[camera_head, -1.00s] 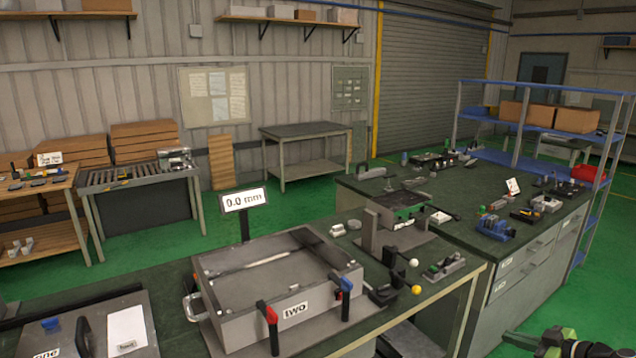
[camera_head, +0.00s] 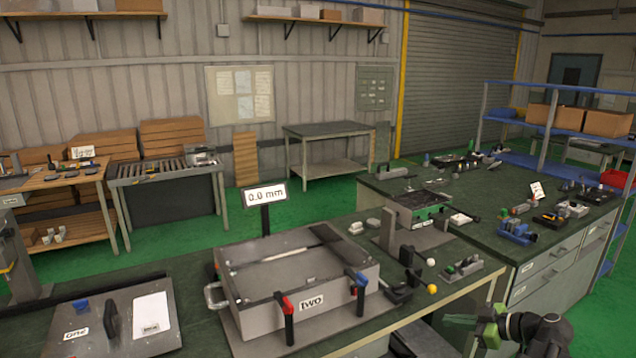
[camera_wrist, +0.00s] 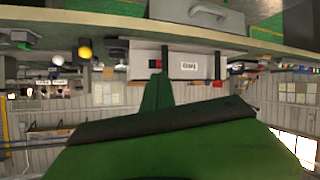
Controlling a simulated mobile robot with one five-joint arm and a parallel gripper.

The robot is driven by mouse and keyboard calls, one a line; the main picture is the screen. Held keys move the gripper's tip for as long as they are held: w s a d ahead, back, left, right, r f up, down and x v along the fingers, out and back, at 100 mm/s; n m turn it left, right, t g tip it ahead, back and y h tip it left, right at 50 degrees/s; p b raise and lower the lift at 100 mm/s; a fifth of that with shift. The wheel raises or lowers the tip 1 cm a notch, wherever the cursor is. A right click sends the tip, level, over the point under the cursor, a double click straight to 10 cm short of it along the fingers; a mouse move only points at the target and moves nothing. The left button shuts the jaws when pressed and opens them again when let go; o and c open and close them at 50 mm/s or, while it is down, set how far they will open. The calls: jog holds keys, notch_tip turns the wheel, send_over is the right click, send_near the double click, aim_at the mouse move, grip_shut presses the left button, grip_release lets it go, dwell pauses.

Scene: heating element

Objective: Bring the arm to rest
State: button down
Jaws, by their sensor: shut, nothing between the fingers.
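My gripper (camera_head: 461,320) shows at the lower right of the head view, in front of the bench's front edge. Its green fingers point left and my dark arm link shows behind them. In the wrist view my gripper (camera_wrist: 157,90) shows as green fingers close together, shut with nothing held. That view is upside down. Its fingertips lie in front of the grey box marked "two" (camera_wrist: 205,63) in the picture, with no contact visible. The same box (camera_head: 262,316) stands on the bench in the head view.
The dark bench (camera_head: 200,262) carries a plate marked "one" (camera_head: 103,315), a "0.0 mm" display (camera_head: 265,195) and a lever with a yellow knob (camera_head: 432,289). A second bench (camera_head: 440,187) with drawers stands to the right. Green floor (camera_head: 160,240) is open behind.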

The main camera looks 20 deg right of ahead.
jog(key=w+a+f+n+g+y, duration=0.1)
jog(key=w+a+n+g, duration=0.1)
jog(key=w+a, duration=0.55)
jog(key=w+a+f+n+g+y, duration=0.2)
jog(key=w+a, duration=0.2)
jog(key=a, duration=0.7)
jog(key=a+f+m+g+h, duration=0.1)
jog(key=a+f+g+h, duration=0.15)
jog(key=a, duration=0.75)
jog(key=a+f+m+g+h, duration=0.1)
jog(key=a+f+g, duration=0.25)
jog(key=a, duration=0.65)
jog(key=a+f+m+g+h, duration=0.15)
jog(key=a+f, duration=0.25)
jog(key=a, duration=0.6)
jog(key=shift+s+d+f+m+h, duration=0.15)
jog(key=shift+d+m+h, duration=0.4)
jog(key=shift+d+m, duration=0.55)
jog(key=shift+s+d+m+h, duration=0.2)
jog(key=shift+d+m+h, duration=0.4)
jog(key=shift+m, duration=0.85)
jog(key=shift+s+d+f+m+h, duration=0.15)
jog(key=shift+d+m+h, duration=0.3)
jog(key=shift+d+m, duration=0.7)
jog(key=shift+a+r, duration=0.1)
jog(key=shift+a, duration=0.1)
